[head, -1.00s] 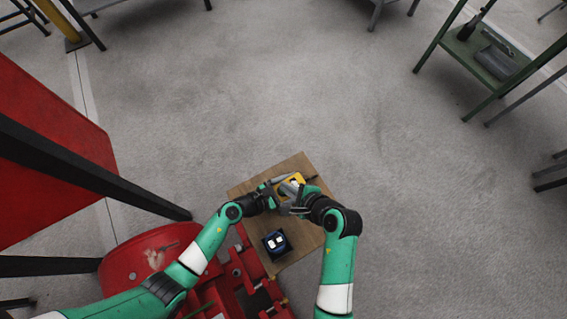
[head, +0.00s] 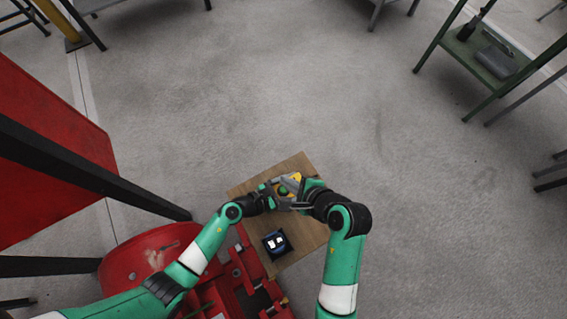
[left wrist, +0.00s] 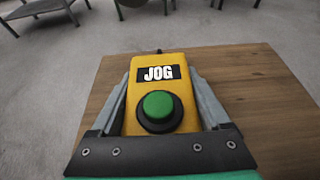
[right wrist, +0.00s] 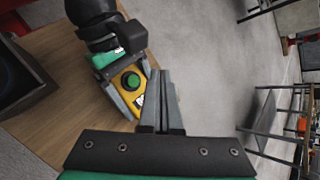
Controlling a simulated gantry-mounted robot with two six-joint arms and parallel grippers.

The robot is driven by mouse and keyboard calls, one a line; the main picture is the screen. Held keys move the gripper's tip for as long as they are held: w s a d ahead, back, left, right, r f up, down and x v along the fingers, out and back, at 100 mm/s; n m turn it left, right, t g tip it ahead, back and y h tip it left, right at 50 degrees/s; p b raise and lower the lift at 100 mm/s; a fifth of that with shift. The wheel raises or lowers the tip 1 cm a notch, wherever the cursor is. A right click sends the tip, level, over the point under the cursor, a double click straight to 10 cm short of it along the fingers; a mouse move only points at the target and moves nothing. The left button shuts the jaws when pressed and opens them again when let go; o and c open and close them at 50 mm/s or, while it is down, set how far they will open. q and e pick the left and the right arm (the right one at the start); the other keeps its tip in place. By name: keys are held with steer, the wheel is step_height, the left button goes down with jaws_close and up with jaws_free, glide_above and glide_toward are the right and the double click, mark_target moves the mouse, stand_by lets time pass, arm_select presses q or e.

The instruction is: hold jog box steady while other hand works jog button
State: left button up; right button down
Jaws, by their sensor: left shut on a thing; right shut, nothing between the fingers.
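The yellow jog box (left wrist: 159,100) has a black JOG label (left wrist: 159,73) and a round green button (left wrist: 158,107) in a black collar. My left gripper (left wrist: 167,80) is shut on the box, a grey finger along each side. The box also shows in the head view (head: 295,176), partly hidden by my grippers, and in the right wrist view (right wrist: 127,92). My right gripper (right wrist: 158,74) is shut and empty. In the right wrist view its fingertips are beside the box, to the right of the button; I cannot tell whether they touch the box. The button is uncovered.
The box is over a wooden tabletop (head: 307,240). A dark open case (head: 277,243) with light items stands on the table's near part. Red machinery (head: 150,262) is at the left.

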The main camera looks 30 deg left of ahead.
stand_by(0.4)
arm_select(q)
steer(key=o, duration=1.6)
steer(key=shift+c, duration=0.2)
steer(key=v, duration=1.2)
steer(key=shift+a, duration=0.1)
steer(key=shift+w, duration=0.1)
